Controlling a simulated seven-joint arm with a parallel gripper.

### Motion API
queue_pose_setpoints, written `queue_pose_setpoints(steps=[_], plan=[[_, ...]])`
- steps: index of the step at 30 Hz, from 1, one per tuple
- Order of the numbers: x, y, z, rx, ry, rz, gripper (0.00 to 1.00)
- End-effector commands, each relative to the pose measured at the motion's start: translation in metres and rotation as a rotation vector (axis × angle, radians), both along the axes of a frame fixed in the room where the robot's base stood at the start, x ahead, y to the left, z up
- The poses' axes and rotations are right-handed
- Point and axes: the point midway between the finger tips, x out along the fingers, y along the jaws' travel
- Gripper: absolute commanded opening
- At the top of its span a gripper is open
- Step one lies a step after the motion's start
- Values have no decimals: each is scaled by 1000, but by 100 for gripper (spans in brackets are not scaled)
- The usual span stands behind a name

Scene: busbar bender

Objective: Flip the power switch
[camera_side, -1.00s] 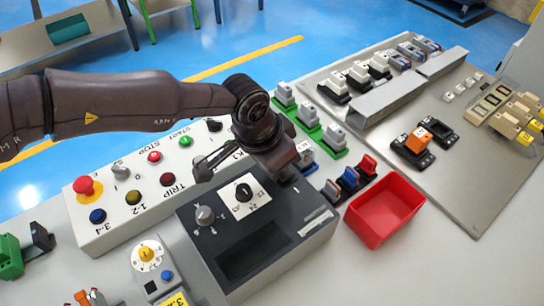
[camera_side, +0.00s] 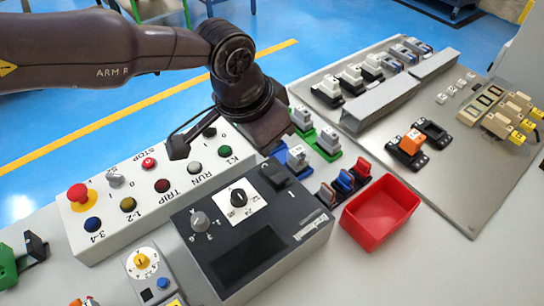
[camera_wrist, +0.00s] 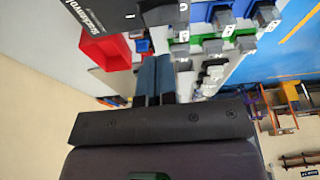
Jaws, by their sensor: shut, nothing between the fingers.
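The power switch, a black rocker (camera_side: 273,172), sits at the far right corner of the dark control box (camera_side: 222,262). A white "I" mark shows beside it. I cannot tell clearly which way the rocker is tilted. My gripper (camera_side: 273,148) is above and behind the rocker and looks apart from it. In the wrist view my gripper's two blue-grey fingers (camera_wrist: 155,82) lie together, shut and empty. That view also shows part of the dark control box (camera_wrist: 100,15) at the top.
A red bin (camera_side: 381,213) stands right of the box. A white button panel (camera_side: 142,192) with a red mushroom button (camera_side: 77,194) lies behind left. Green-based switch blocks (camera_side: 327,143) stand close right of my gripper.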

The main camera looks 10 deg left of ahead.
Motion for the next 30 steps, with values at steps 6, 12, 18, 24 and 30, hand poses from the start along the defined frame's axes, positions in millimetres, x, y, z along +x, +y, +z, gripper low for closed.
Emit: queue_pose_setpoints(steps=[6, 12, 18, 24, 30], plan=[[-5, 11, 39, -1, 0, 0, 0], [-7, 16, 52, -1, 1, 0, 0], [-8, 16, 53, 0, 1, 0, 0], [-7, 16, 53, 1, 1, 0, 0], [-7, 16, 53, 0, 0, -1, 0]])
